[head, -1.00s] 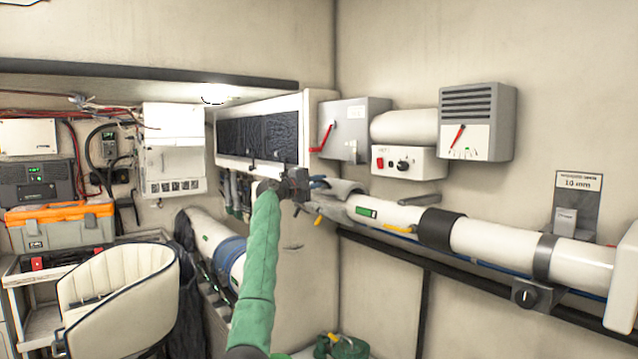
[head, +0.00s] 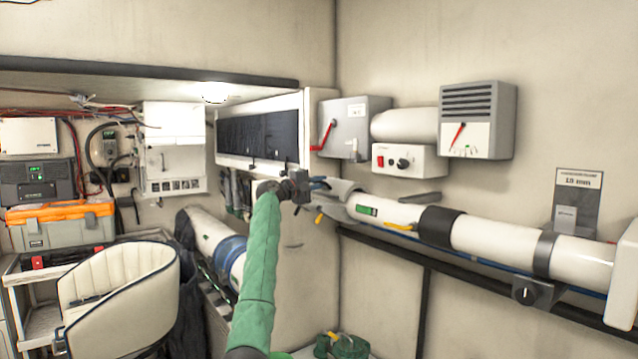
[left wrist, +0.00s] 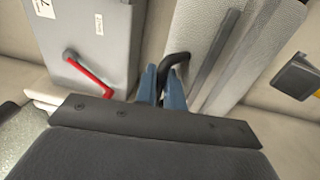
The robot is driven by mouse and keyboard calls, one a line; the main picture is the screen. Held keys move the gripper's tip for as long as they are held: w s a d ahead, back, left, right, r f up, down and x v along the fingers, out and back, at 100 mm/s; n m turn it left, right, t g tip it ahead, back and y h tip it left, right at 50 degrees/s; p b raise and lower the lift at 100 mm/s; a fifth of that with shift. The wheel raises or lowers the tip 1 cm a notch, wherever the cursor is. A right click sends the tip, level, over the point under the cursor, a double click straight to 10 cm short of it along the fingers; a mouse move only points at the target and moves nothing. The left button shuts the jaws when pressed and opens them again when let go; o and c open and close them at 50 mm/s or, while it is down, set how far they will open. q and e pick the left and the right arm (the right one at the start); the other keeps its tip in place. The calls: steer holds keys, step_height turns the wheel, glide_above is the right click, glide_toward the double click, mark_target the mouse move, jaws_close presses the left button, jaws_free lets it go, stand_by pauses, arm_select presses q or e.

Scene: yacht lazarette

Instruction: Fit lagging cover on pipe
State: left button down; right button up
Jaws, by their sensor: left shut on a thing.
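My left gripper (head: 316,184) is at the left end of the white pipe (head: 485,235), in front of the grey lagging cover (head: 345,187). The cover is a curved grey shell lying over the pipe's far left part. I cannot tell whether it is fully around the pipe. In the left wrist view, the blue fingertips (left wrist: 160,85) are shut on a thin black loop (left wrist: 175,60), in front of a pale textured surface (left wrist: 205,40) with a grey strip. My arm and fingers hide part of the cover. My right gripper is not in view.
A black band (head: 437,226), a yellow lever (head: 400,226) and a clamp (head: 545,255) sit along the pipe. A grey box with a red lever (head: 325,135) hangs above the gripper. A padded seat (head: 120,290) stands at left.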

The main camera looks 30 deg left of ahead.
arm_select(q)
steer(key=shift+f, duration=0.55)
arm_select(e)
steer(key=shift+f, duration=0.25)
arm_select(q)
steer(key=c, duration=1.4)
jaws_free()
steer(key=r+b+v, duration=0.1)
steer(key=b+v, duration=0.2)
steer(key=v, duration=0.5)
steer(key=shift+f+b, duration=0.4)
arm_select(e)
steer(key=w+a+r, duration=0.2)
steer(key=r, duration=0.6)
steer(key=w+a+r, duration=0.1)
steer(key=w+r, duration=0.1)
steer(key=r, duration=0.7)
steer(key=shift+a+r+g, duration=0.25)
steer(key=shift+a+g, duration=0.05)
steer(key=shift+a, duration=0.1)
